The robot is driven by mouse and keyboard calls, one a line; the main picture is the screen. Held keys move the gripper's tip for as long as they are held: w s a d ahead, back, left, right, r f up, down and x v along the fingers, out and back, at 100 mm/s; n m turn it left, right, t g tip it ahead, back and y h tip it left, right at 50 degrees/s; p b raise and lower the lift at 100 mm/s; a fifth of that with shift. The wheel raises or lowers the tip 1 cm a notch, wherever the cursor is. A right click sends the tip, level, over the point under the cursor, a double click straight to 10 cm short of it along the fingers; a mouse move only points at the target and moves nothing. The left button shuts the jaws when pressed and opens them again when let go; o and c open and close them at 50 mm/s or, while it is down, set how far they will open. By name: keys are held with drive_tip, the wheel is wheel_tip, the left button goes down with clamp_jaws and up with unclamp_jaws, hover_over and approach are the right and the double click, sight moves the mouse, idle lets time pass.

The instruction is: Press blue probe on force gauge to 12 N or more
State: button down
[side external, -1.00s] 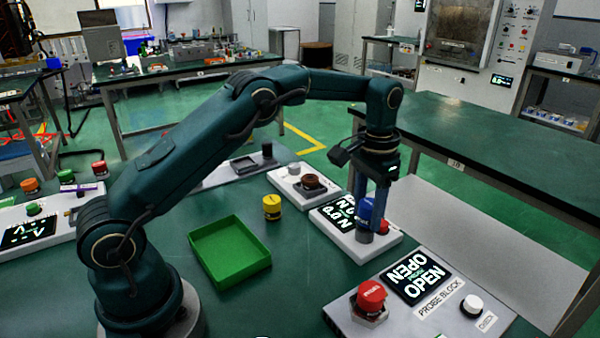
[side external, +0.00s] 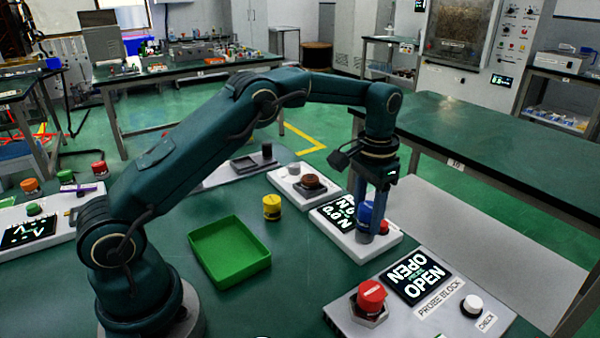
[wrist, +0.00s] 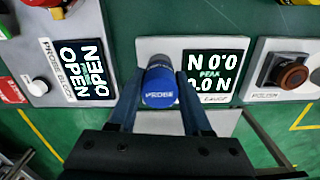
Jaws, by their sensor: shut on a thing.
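The blue probe (side external: 365,211) is upright between the fingers of my gripper (side external: 372,222), over the sensing end of the white force gauge (side external: 345,241). In the wrist view the probe's blue top (wrist: 159,92), lettered PROBE, sits between the two fingers (wrist: 158,96), which are shut on it. The gauge display (wrist: 208,77) reads 0.0 N, with a peak of 0.0 N. The fingers hide the probe's lower end, so I cannot tell whether it touches the gauge. A red part (side external: 383,227) shows just right of the fingers.
The probe block panel (side external: 392,327) stands in front, with a red knob, a white CHECK button and a display reading OPEN. A green tray (side external: 229,278) and a yellow cylinder (side external: 272,207) are to the left. The polish station (side external: 290,184) is behind the gauge.

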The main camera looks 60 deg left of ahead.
drive_tip(key=shift+f, duration=0.5)
idle(1.4)
drive_tip(key=shift+r, duration=3.6)
drive_tip(key=shift+w+a+r, duration=0.1)
drive_tip(key=shift+a+r, duration=0.05)
drive_tip(key=shift+r, duration=0.15)
drive_tip(key=shift+r, duration=0.1)
drive_tip(key=shift+s+a+r, duration=0.2)
drive_tip(key=shift+r, duration=0.3)
drive_tip(key=shift+s+a+r, duration=0.15)
drive_tip(key=shift+s+r, duration=0.05)
drive_tip(key=shift+r, duration=0.25)
drive_tip(key=shift+s+a+r, duration=0.1)
drive_tip(key=shift+s+r, duration=0.05)
drive_tip(key=shift+s+r, duration=0.1)
drive_tip(key=shift+r, duration=0.2)
